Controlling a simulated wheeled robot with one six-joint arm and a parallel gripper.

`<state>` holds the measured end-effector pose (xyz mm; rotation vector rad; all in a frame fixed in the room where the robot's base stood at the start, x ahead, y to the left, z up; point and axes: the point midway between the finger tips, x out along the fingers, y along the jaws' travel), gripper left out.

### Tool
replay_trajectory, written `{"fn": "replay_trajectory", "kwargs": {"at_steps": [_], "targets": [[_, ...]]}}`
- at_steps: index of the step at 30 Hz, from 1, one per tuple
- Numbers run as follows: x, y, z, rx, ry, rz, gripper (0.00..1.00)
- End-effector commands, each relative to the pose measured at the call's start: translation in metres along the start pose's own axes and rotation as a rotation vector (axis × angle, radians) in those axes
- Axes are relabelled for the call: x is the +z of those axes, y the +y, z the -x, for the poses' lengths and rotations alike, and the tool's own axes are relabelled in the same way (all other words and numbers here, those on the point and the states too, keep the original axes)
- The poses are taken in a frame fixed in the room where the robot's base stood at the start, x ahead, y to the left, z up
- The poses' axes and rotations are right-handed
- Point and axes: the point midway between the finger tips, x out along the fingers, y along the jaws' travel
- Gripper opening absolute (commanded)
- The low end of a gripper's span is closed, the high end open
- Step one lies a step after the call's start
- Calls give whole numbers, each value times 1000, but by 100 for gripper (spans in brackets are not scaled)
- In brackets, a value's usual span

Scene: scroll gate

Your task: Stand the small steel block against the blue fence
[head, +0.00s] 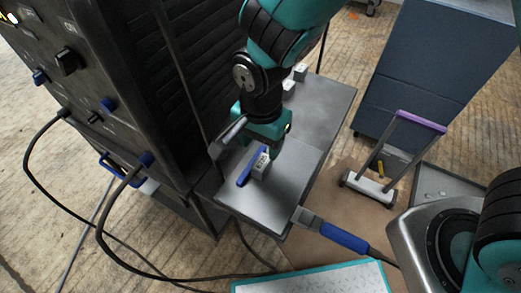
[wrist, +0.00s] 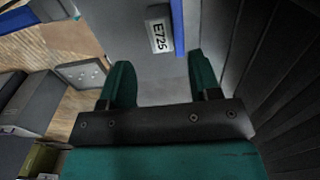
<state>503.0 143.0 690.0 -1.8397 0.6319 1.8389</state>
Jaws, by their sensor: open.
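The small steel block (head: 261,164), with an "E725" label, stands on the grey metal table beside the blue fence (head: 249,168). In the wrist view the block (wrist: 160,36) lies close along the left side of the fence (wrist: 179,28); I cannot tell whether they touch. My gripper (wrist: 158,80) is open, its two teal fingers apart with nothing between them, and the block is beyond the fingertips. In the head view my gripper (head: 258,134) is over the table just behind the block, and its fingers are partly hidden.
The grey table (head: 280,205) has bare room around the fence. Light blocks (head: 295,80) sit at its back. A black cabinet (head: 150,90) stands close on the left. A blue-handled tool (head: 343,237) and a purple-topped frame (head: 420,123) are to the right.

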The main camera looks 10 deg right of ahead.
Motion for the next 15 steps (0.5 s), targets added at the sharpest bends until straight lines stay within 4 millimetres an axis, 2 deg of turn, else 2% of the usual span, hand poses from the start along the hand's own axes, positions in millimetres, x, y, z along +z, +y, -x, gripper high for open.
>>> {"fn": "replay_trajectory", "kwargs": {"at_steps": [1,6,15], "targets": [[0,-1,16,-4,1,0,57],[0,0,42,-1,0,0,57],[-1,1,56,-2,-3,8,57]]}}
